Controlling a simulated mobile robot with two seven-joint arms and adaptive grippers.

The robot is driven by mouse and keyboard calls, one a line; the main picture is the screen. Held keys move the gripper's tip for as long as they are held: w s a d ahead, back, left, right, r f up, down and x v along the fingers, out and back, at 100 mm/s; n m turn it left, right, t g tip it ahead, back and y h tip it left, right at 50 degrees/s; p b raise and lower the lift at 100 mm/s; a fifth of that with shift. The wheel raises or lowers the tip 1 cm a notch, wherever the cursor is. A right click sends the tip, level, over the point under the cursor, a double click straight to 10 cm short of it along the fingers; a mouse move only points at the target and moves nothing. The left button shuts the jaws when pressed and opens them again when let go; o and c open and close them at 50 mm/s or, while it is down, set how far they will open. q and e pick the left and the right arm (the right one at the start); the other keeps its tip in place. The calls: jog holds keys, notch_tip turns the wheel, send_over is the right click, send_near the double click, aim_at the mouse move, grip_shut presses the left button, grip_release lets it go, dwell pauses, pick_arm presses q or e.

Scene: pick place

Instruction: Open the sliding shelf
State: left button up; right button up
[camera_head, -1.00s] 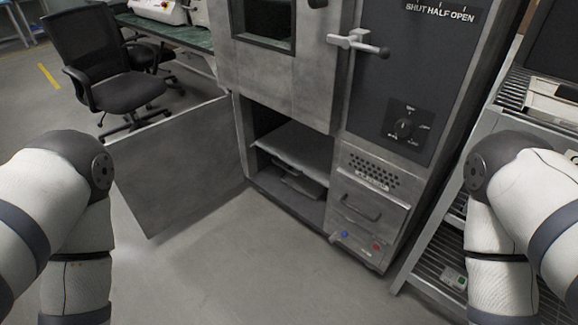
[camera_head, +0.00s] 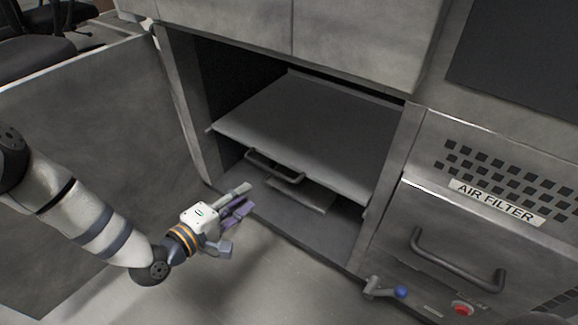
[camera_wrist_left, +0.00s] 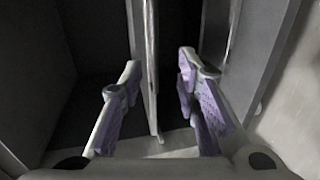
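The sliding shelf (camera_head: 310,125) is a flat grey plate inside the open lower compartment of the cabinet. A dark bar handle (camera_head: 275,167) sits at its front edge. My left gripper (camera_head: 240,205) is just in front of the compartment, below and left of the handle, apart from it in the head view. In the left wrist view the two purple-padded fingers (camera_wrist_left: 158,75) stand apart with nothing gripped. A thin grey edge shows upright between them; I cannot tell whether it is shelf or handle. My right gripper is not in view.
The compartment's door (camera_head: 100,150) stands wide open at the left, behind my left arm. An air filter drawer (camera_head: 470,230) with a handle is at the right. A blue-knobbed lever (camera_head: 385,290) and a red button (camera_head: 462,308) are below it. The floor in front is clear.

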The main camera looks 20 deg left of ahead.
aim_at(273, 170)
pick_arm(q)
jog(key=b+x, duration=0.1)
jog(key=x, duration=0.3)
jog(key=b+x, duration=0.2)
jog(key=x, duration=0.2)
jog(key=r+b+x, duration=0.1)
jog(key=x, duration=0.3)
jog(key=shift+w+f, duration=0.1)
jog(key=shift+w, duration=0.2)
grip_shut()
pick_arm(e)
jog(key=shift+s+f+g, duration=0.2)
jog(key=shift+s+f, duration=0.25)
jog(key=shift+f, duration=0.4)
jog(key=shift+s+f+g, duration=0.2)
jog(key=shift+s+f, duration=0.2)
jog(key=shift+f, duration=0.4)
